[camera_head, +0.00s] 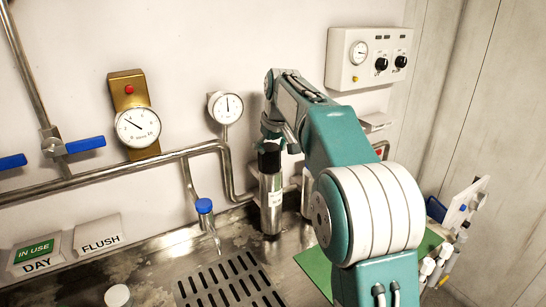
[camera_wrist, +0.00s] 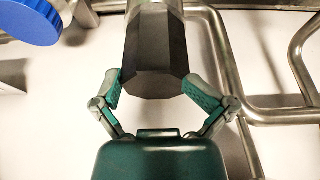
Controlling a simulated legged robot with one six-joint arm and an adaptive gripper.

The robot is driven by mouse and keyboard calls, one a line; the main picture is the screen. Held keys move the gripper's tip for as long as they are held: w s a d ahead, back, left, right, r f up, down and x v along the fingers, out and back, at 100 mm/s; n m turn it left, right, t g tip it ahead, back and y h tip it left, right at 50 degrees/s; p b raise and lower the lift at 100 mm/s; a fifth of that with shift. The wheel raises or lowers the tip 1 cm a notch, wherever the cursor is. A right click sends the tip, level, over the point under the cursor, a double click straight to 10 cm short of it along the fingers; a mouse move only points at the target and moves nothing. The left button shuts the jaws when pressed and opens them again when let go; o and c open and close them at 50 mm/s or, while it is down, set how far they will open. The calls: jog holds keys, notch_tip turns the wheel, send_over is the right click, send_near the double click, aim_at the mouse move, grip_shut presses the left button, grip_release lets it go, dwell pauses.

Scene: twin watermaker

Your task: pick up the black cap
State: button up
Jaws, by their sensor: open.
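The black cap (camera_head: 269,160) sits on top of an upright silver cylinder (camera_head: 271,204) near the wall in the head view. In the wrist view the cap (camera_wrist: 155,55) is a dark, faceted shape in the upper middle. My gripper (camera_wrist: 156,86) is open, with one finger on each side of the cap's near end. A gap seems to show on at least the right side; I cannot tell whether the left finger touches. In the head view my arm reaches down to the cap from above, and the fingers are mostly hidden.
Steel pipes (camera_head: 100,170) run along the wall behind the cylinder. A blue-topped tap (camera_head: 204,206) stands left of it; its blue knob also shows in the wrist view (camera_wrist: 30,20). A slotted drain (camera_head: 232,284) lies in front. A green mat (camera_head: 318,268) is at the right.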

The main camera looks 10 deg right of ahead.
aim_at(269, 160)
jog(key=f, duration=0.3)
jog(key=shift+w+f+g, duration=0.15)
jog(key=shift+w+g, duration=0.1)
jog(key=shift+g, duration=0.15)
jog(key=c, duration=0.7)
jog(key=shift+w+d+r, duration=0.1)
jog(key=shift+w+r, duration=0.05)
jog(key=shift+r, duration=0.5)
jog(key=r, duration=0.4)
jog(key=w+r, duration=0.1)
jog(key=r, duration=0.1)
jog(key=shift+r, duration=0.3)
grip_shut()
jog(key=shift+v, duration=1)
jog(key=shift+r, duration=0.15)
